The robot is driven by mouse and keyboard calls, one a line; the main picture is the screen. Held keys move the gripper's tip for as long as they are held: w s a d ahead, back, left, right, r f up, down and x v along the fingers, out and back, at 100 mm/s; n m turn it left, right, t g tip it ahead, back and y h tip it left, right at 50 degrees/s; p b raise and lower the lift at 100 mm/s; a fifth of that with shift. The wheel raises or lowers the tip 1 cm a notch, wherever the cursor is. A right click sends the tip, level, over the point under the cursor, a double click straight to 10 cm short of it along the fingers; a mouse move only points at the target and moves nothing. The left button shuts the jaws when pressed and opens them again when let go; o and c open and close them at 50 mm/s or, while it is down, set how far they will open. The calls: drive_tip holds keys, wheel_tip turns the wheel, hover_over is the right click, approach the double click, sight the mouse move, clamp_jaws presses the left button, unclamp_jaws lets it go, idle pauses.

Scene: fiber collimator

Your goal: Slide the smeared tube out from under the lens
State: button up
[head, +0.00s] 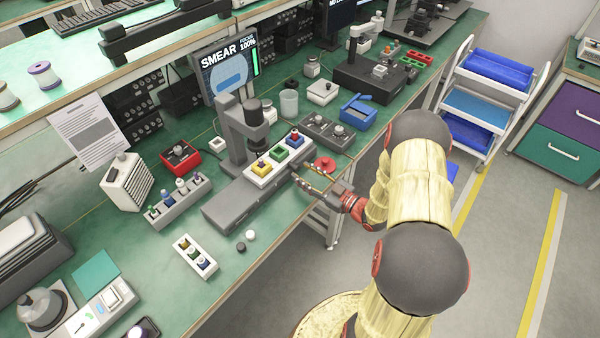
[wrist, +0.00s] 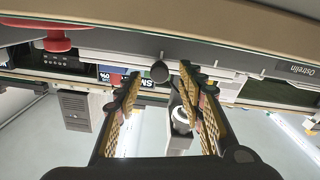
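A grey lens stand (head: 232,132) stands on the bench, its dark lens barrel (head: 253,112) pointing down. A white carrier (head: 272,171) with yellow, green and blue bays sits on a long grey base (head: 228,205). The yellow bay (head: 262,166), with a small dark-topped piece in it, is nearest below the lens. I cannot tell which piece is smeared. My gripper (head: 304,176) is in front of the carrier's right end, apart from it, near a red round knob (head: 325,164). In the wrist view my gripper (wrist: 158,75) is open, with nothing held between the fingers.
The monitor (head: 229,68) reads SMEAR, focus 100%. A grey rack of small pieces (head: 180,203) and a white three-bay tray (head: 186,246) stand left of the base. Bare green bench shows at front left.

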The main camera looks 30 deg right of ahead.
sight(284, 160)
drive_tip(key=shift+x, duration=1.2)
drive_tip(key=shift+c, duration=1)
drive_tip(key=c, duration=0.7)
clamp_jaws()
